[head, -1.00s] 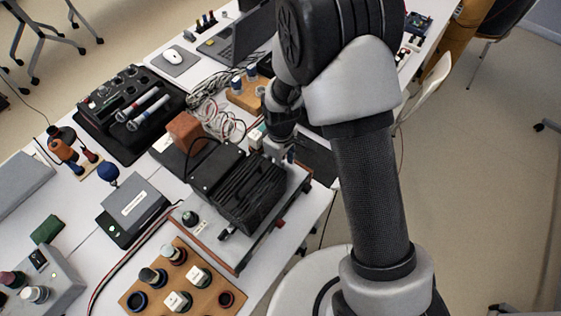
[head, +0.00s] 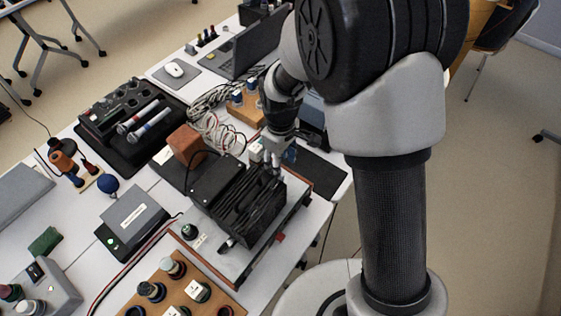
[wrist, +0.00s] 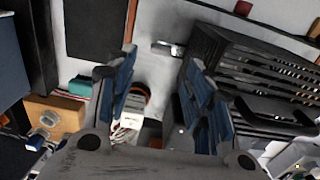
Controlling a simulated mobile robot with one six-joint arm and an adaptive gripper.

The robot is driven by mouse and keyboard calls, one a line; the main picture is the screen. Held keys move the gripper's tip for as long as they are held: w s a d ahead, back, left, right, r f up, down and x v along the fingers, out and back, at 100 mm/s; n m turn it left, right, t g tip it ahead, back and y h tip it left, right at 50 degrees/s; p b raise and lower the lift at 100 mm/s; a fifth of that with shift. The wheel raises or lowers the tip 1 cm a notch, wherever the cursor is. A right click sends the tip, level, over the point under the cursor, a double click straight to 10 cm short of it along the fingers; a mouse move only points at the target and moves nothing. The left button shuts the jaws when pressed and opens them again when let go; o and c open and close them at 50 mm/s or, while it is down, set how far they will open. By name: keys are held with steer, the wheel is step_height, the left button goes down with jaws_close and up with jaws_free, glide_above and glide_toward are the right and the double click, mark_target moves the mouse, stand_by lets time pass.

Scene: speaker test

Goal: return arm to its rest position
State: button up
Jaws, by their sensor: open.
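My arm rises at the right of the head view and bends over toward the bench. My gripper (head: 276,160) is low over the bench, by the back right end of a black finned speaker-like unit (head: 240,205). In the wrist view my gripper (wrist: 160,105) has its two blue-padded fingers apart with nothing held between them. The black finned unit (wrist: 255,70) lies to the right of the fingers there. A small whitish object (wrist: 130,125) shows beyond the gap. Whether a fingertip touches the unit I cannot tell.
A wooden block with blue-topped parts (head: 244,108), coiled cables (head: 212,128) and a laptop (head: 240,52) lie behind the gripper. A brown block (head: 186,142) and a grey box (head: 133,217) are to the left. A dark mat (head: 318,172) lies right.

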stand_by(0.3)
steer(key=s+d+r+m+t, duration=0.2)
steer(key=s+d+r+m, duration=0.3)
steer(key=r, duration=0.6)
steer(key=s+d+r+m+t, duration=0.1)
steer(key=s+d+r+m, duration=0.1)
steer(key=s+d+r, duration=0.6)
steer(key=s+r+m+t, duration=0.1)
steer(key=s+r+m, duration=0.2)
steer(key=s, duration=0.4)
steer(key=shift+r+m+t, duration=0.3)
steer(key=shift+r, duration=0.45)
steer(key=shift+a, duration=0.15)
